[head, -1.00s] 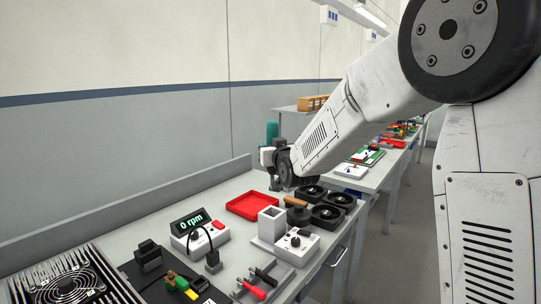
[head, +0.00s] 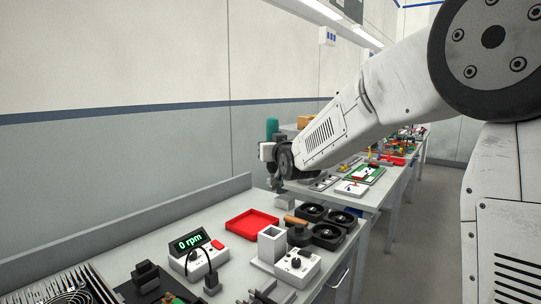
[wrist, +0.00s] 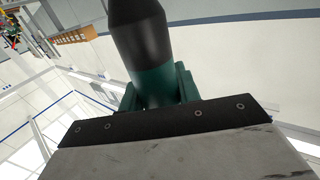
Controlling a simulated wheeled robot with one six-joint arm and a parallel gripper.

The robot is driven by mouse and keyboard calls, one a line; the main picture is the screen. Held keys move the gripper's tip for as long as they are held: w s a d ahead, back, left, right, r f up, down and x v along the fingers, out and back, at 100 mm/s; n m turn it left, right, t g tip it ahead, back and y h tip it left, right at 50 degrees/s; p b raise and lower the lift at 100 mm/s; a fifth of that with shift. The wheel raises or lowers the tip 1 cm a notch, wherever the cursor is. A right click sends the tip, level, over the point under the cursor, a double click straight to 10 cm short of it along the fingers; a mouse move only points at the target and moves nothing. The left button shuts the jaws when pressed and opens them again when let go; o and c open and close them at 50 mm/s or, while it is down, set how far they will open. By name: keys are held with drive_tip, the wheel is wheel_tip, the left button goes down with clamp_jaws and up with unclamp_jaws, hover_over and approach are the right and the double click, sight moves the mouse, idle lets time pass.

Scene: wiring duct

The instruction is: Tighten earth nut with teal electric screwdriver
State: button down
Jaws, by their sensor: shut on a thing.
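My gripper (head: 268,155) is raised above the bench at the centre of the head view. It is shut on the teal electric screwdriver (head: 272,127), whose teal end stands upright above the jaws. In the wrist view the screwdriver (wrist: 145,45) shows its black part and a teal section between the teal-coloured fingers (wrist: 155,92). Its tip is out of view in the wrist view. I cannot make out the earth nut in either view.
The near bench holds a red tray (head: 250,222), an rpm display unit (head: 197,258), a grey square holder (head: 271,243), a white box with a knob (head: 297,266) and several black fans (head: 327,236). A second bench (head: 385,197) with boards and parts stands beyond. A wall runs along the left.

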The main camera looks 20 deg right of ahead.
sight(271, 129)
drive_tip(key=shift+r, duration=2.45)
